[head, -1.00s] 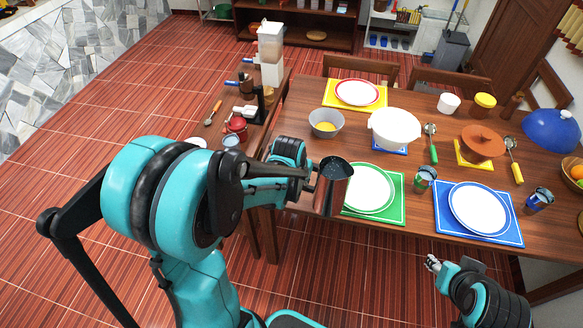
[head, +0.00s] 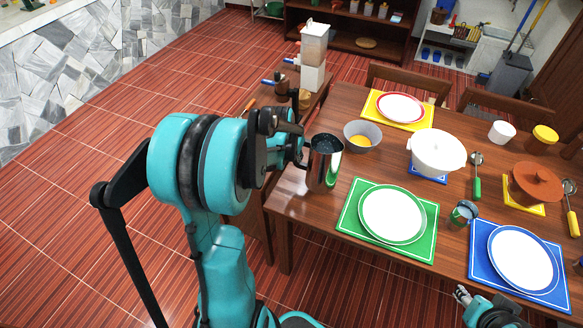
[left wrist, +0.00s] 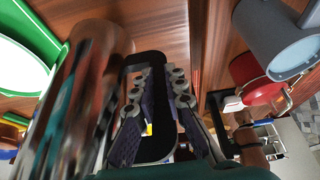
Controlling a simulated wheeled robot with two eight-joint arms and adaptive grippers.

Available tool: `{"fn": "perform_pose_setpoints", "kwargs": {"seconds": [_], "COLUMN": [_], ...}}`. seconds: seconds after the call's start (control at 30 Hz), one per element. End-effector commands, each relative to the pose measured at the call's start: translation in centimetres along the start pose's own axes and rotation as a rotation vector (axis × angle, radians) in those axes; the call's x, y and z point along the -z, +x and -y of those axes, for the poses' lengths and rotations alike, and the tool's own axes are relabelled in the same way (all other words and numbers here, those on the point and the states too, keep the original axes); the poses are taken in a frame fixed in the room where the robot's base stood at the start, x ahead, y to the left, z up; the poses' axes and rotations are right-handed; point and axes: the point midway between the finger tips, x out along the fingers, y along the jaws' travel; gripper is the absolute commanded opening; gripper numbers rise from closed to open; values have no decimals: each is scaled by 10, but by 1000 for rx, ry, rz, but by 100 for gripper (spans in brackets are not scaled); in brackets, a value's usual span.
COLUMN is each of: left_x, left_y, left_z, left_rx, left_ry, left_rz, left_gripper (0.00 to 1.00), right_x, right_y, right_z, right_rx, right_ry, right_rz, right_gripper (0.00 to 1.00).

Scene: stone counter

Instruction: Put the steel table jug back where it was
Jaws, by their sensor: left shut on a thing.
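The steel table jug (head: 324,163) is upright at the left end of the dining table, left of the green-rimmed plate. I cannot tell whether its base touches the table. My left gripper (head: 300,150) is shut on its handle, partly hidden by my arm. In the left wrist view the shiny jug body (left wrist: 75,95) fills the left side, and its dark loop handle (left wrist: 150,62) lies between the fingers. My right gripper (head: 463,294) is low at the right, apart from the table things. Its finger opening is too small to tell.
The green placemat (head: 358,235) with a plate lies right of the jug. A grey bowl (head: 363,131) stands behind it. A white pot (head: 437,150) is farther right. A side table with a dispenser (head: 313,55) stands beyond. Bare wood shows around the jug.

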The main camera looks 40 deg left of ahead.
Motion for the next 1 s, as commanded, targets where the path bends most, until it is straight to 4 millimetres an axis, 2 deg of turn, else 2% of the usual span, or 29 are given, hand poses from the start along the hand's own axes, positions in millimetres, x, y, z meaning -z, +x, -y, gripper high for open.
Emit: {"fn": "perform_pose_setpoints", "kwargs": {"seconds": [0.03, 0.17, 0.33, 0.57, 0.97, 1.0], "left_x": [-1, -2, -5, -18, -19, -19], "left_y": [6, 10, 19, 48, 51, 50], "left_z": [8, 17, 19, 19, 19, 19], "left_rx": [0, -1, -1, -1, -1, 0], "left_ry": [-3, -2, 1, 0, 0, 1], "left_rz": [-1, -1, -1, -1, -1, 0], "left_gripper": [0, 0, 0, 0, 0, 22], "right_x": [-3, -4, -7, -17, -18, -17], "right_y": [4, 6, 10, 23, 25, 24], "right_z": [0, 0, 0, 0, 0, 0], "right_rx": [0, 0, 0, 0, 0, 0], "right_ry": [0, 0, 0, 0, 0, 0], "right_rz": [0, 0, 0, 0, 0, 0], "right_gripper": [40, 40, 40, 40, 40, 40]}}
